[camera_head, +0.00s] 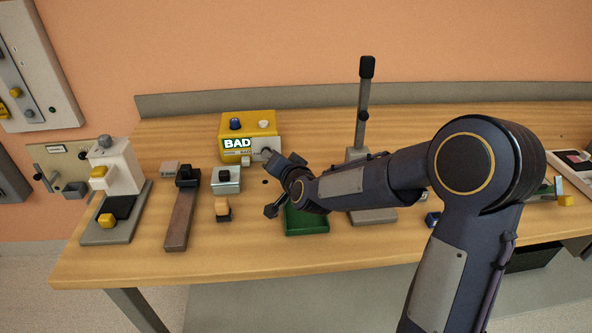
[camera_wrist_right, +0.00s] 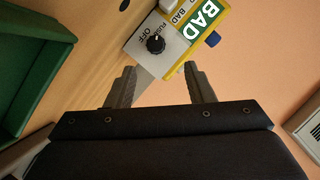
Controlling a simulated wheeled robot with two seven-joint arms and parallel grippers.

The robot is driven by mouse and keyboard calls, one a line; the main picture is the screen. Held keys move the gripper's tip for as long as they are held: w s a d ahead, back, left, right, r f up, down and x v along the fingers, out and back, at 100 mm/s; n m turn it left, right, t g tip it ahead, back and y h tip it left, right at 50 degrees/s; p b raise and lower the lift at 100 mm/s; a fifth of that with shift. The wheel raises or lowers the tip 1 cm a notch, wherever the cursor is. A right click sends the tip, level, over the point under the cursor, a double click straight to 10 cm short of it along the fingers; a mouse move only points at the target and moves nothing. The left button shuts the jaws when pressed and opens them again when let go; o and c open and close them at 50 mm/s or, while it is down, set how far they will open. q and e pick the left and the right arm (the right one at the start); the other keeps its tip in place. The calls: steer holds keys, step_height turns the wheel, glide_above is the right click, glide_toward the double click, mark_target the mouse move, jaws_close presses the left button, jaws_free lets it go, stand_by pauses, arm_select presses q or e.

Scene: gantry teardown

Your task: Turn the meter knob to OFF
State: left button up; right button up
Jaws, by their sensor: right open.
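The yellow meter (camera_head: 231,155) stands at the back of the bench, its lit display reading BAD. It also shows in the right wrist view (camera_wrist_right: 224,22). The black meter knob (camera_wrist_right: 155,43) sits on the meter's grey panel (camera_wrist_right: 172,56), with OFF and FUSE printed beside it. Its exact pointer direction is too small to tell. In the head view I cannot make out the knob. My right gripper (camera_wrist_right: 160,78) is open and empty, its fingertips short of the knob, which lies roughly between their lines. It also shows in the head view (camera_head: 275,184), in front of the meter. My left gripper is not in view.
A green tray (camera_head: 306,226) lies below my right gripper. A stand with an upright post (camera_head: 362,105) is to its right. A grey block (camera_head: 226,182), a brown-armed clamp (camera_head: 178,220) and a white device (camera_head: 118,165) stand to the left. The bench front is mostly clear.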

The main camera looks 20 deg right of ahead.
steer(key=shift+w+d+f, duration=0.1)
steer(key=shift+w+f, duration=0.1)
steer(key=shift+f, duration=0.2)
steer(key=shift+w+d+h, duration=0.1)
steer(key=shift+w+h, duration=0.15)
steer(key=shift+h, duration=0.05)
steer(key=x, duration=0.7)
steer(key=shift+w+p, duration=0.2)
steer(key=shift+p, duration=0.1)
steer(key=c, duration=1)
